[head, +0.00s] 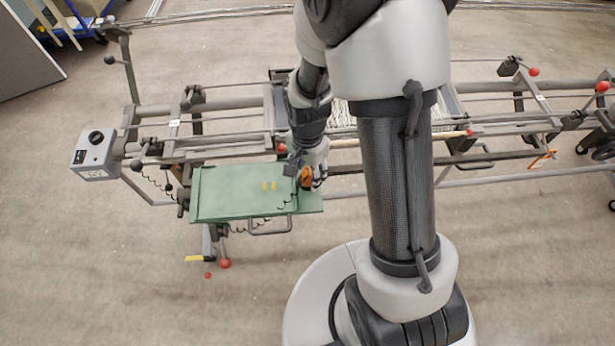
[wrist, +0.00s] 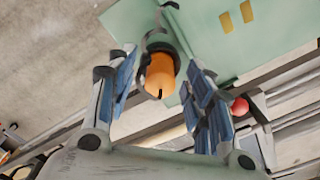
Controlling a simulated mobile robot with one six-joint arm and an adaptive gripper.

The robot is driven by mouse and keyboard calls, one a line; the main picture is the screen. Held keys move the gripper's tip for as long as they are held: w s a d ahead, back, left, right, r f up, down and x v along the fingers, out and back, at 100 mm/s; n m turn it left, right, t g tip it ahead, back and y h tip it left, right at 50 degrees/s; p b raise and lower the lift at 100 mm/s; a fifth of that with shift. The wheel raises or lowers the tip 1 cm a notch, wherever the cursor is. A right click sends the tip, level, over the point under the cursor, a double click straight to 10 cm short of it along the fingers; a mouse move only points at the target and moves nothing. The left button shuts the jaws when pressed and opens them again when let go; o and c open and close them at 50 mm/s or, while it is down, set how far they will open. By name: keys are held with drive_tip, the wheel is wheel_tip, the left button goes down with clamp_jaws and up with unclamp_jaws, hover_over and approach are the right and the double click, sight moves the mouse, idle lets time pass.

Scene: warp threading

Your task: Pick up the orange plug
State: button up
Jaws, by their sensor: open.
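The orange plug (wrist: 160,76) shows in the wrist view between the two blue-padded fingers of my gripper (wrist: 160,85). A dark ring surrounds part of the plug, and it sits by the edge of the green tray (wrist: 215,60). The fingers stand apart, with a gap on each side of the plug. In the head view the plug (head: 306,177) shows as a small orange patch at the right part of the green tray (head: 225,205). My gripper (head: 304,172) is right at it there and partly hides it.
Two yellow marks (head: 268,186) lie on the tray. The metal frame (head: 220,105) with rails runs behind the tray. A grey box (head: 95,155) stands at the left end. The floor in front is mostly clear.

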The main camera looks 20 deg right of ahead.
drive_tip(key=shift+r, duration=0.1)
drive_tip(key=shift+c, duration=0.3)
clamp_jaws()
drive_tip(key=shift+r, duration=0.15)
wheel_tip(320, 180, up, 19)
drive_tip(key=p, duration=0.6)
wheel_tip(320, 180, up, 6)
drive_tip(key=p, duration=0.5)
hover_over(308, 170)
drive_tip(key=shift+b, duration=0.3)
